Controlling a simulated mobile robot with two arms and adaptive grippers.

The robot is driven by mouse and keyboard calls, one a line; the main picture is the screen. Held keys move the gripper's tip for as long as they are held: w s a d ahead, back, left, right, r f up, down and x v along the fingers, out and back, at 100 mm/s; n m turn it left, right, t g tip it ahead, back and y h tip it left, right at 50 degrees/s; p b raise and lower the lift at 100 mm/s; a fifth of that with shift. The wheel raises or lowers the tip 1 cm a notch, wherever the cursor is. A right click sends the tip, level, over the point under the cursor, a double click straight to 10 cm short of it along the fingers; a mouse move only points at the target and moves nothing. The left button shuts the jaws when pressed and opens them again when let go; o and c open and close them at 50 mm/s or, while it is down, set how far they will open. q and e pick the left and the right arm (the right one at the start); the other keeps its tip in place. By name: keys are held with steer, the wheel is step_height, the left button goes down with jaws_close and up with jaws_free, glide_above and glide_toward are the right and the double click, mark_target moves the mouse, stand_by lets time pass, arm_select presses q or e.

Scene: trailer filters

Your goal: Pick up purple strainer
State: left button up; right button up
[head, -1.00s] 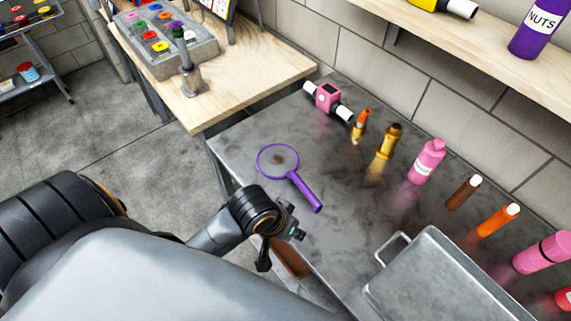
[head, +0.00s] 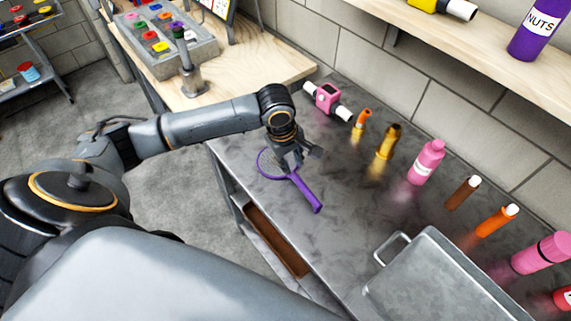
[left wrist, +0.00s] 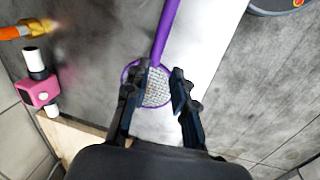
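The purple strainer (head: 306,194) lies on the grey metal table, with its round mesh end toward the far left edge and its handle pointing to the lower right. My left gripper (head: 292,160) is over the strainer, near where the ring meets the handle, and hides part of the ring. In the left wrist view the strainer's mesh (left wrist: 157,90) shows between and beyond the two fingers of my left gripper (left wrist: 163,90), which are apart with nothing held. Whether they touch the strainer is unclear. My right gripper is not in view.
On the metal table (head: 350,230) stand a pink device (head: 327,98), several bottles such as a pink one (head: 427,162), and a metal tray (head: 430,285) at the front right. A wooden table (head: 220,90) adjoins at the back left. A wall shelf (head: 500,45) is above.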

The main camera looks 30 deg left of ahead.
mark_target(297, 179)
arm_select(q)
steer(key=f, duration=0.2)
steer(key=w+f, duration=0.1)
steer(key=f, duration=0.3)
steer(key=shift+w+d+f, duration=0.15)
steer(key=shift+d+f, duration=0.1)
steer(key=shift+f, duration=0.1)
steer(key=shift+w+f+p, duration=0.15)
steer(key=shift+f+p, duration=0.4)
steer(key=f, duration=0.2)
steer(key=w+f, duration=0.1)
steer(key=f, duration=0.1)
steer(key=shift+p, duration=0.3)
steer(key=shift+c, duration=0.4)
jaws_close()
